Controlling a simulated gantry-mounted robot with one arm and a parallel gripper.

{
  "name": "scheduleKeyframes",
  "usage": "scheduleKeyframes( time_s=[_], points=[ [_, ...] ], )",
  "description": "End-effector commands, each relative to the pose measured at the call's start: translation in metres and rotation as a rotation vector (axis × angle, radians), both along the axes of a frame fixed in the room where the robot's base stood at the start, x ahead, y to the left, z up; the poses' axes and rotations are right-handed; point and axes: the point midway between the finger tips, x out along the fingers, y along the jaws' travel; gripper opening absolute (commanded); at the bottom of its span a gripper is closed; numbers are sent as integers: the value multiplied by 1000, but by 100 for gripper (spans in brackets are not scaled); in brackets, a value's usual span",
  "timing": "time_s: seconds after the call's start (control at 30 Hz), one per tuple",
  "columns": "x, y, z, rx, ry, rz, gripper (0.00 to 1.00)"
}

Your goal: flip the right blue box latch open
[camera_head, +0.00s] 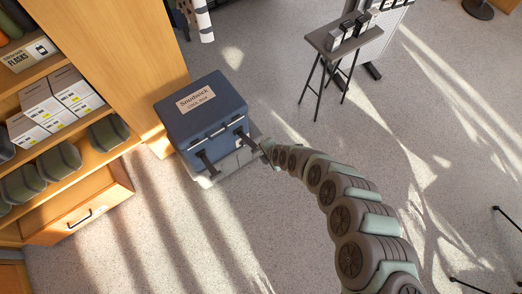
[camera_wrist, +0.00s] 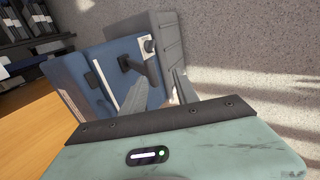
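The blue cooler box (camera_head: 205,110), with a label on its lid, stands on a grey base (camera_head: 225,170) beside the shelf. Two dark latches are on its front: the left latch (camera_head: 206,162) and the right latch (camera_head: 244,138). Both slant down and outward from the lid edge. My gripper (camera_head: 264,147) is just to the right of the right latch; its fingers are too small to make out in the head view. In the wrist view my gripper (camera_wrist: 166,80) has its two fingers apart, with a dark latch (camera_wrist: 147,68) close to the fingertips. Contact cannot be told.
A wooden shelf (camera_head: 160,60) with cartons and rolled goods stands close on the left, with an open drawer (camera_head: 80,215) low down. A small black stand (camera_head: 328,45) is at the back right.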

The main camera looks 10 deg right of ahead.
Motion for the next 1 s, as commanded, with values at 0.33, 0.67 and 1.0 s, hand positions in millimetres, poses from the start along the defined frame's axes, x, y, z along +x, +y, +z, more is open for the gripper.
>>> scheduleKeyframes(
  time_s=[0.33,0.67,1.0],
  points=[
    [-24,-10,52,2,0,0,36],
    [-28,-12,56,0,-2,2,36],
    [-28,-12,55,0,-2,2,36]
  ],
)
